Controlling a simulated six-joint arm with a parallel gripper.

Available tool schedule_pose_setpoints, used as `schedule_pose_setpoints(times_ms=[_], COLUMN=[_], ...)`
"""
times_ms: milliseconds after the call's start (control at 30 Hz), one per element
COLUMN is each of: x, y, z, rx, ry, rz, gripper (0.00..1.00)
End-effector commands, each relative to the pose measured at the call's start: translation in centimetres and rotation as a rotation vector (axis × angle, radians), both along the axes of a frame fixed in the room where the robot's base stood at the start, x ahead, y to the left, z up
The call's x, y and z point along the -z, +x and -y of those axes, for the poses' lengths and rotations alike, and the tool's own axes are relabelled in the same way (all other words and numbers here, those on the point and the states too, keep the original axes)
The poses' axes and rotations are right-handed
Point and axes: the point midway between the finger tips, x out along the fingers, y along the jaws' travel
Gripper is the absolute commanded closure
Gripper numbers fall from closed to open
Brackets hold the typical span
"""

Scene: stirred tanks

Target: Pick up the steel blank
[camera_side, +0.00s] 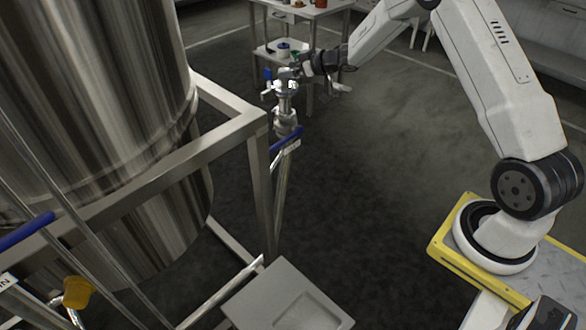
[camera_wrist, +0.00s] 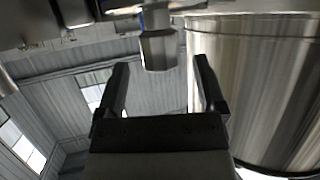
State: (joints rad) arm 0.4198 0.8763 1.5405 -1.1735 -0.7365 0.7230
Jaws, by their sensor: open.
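A bare steel piece (camera_wrist: 158,50) with flat faces shows between the fingertips in the wrist view, joined to or touching a round metal fitting (camera_wrist: 130,12); I take it for the steel blank, but cannot be sure. My gripper (camera_wrist: 161,66) is open, with one black finger on each side of the piece and visible gaps to both. In the side view my gripper (camera_side: 301,68) is small and dark beside the top of a steel pipe fitting (camera_side: 285,88). The blank cannot be told apart from the fittings there.
A large steel tank (camera_side: 95,90) stands at left in a square-tube frame (camera_side: 225,135). Blue valve handles (camera_side: 286,139) stick out near the pipe. A grey tray (camera_side: 285,300) is at the front. A small table (camera_side: 305,8) stands behind my gripper. The floor at right of the pipe is clear.

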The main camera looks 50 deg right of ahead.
Motion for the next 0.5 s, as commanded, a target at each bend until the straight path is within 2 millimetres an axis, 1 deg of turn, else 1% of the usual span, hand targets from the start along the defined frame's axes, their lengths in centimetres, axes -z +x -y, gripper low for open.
schedule_pose_setpoints(times_ms=[133,300,500], x=[0.8,1.5,1.8], y=[1.3,2.7,3.5], z=[-0.7,-1.1,-1.4], rx=[-0.003,0.0,0.001], ry=[0.001,-0.001,-0.001], rz=[-0.001,-0.001,-0.002], gripper=[0.11,0.11,0.11])
